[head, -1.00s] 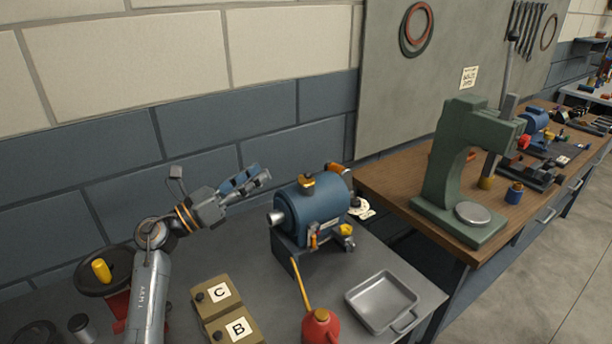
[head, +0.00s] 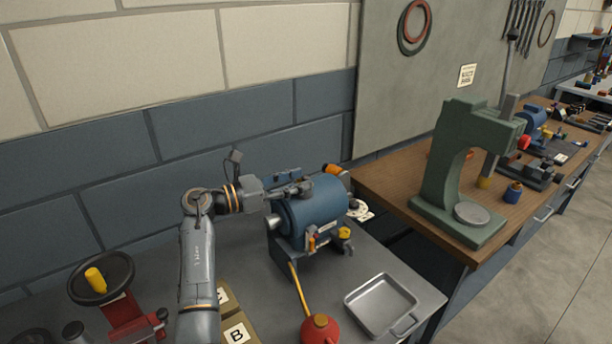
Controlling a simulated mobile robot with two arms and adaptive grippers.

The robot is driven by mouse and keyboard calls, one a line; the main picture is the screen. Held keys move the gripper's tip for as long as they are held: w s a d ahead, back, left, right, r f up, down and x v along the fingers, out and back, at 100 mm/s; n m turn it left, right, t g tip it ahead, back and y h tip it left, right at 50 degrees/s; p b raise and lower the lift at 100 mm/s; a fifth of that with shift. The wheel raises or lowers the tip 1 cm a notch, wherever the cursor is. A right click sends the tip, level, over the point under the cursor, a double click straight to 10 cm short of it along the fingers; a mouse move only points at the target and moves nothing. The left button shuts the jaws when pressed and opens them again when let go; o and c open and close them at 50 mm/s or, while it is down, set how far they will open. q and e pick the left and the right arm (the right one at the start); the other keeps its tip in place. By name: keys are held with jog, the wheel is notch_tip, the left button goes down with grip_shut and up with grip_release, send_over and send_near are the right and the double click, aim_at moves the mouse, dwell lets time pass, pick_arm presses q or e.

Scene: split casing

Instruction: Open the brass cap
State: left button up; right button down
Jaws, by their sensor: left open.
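The blue motor-like casing (head: 322,203) stands on the grey bench against the wall, with a silver shaft at its left end. My left gripper (head: 299,181) is open, reaching in from the left over the top of the casing. Its fingers lie where the brass cap sits on the casing top, and the cap is hidden behind them. I cannot tell whether the fingers touch the cap. My right gripper is not in view.
An orange handle (head: 334,169) and a yellow knob (head: 345,233) stick out from the casing. A red oil can (head: 320,329) and a metal tray (head: 381,304) stand in front. A green press (head: 447,175) stands on the wooden bench to the right.

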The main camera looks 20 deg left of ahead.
pick_arm(q)
jog(key=shift+x, duration=1.4)
jog(key=shift+c, duration=0.4)
grip_shut()
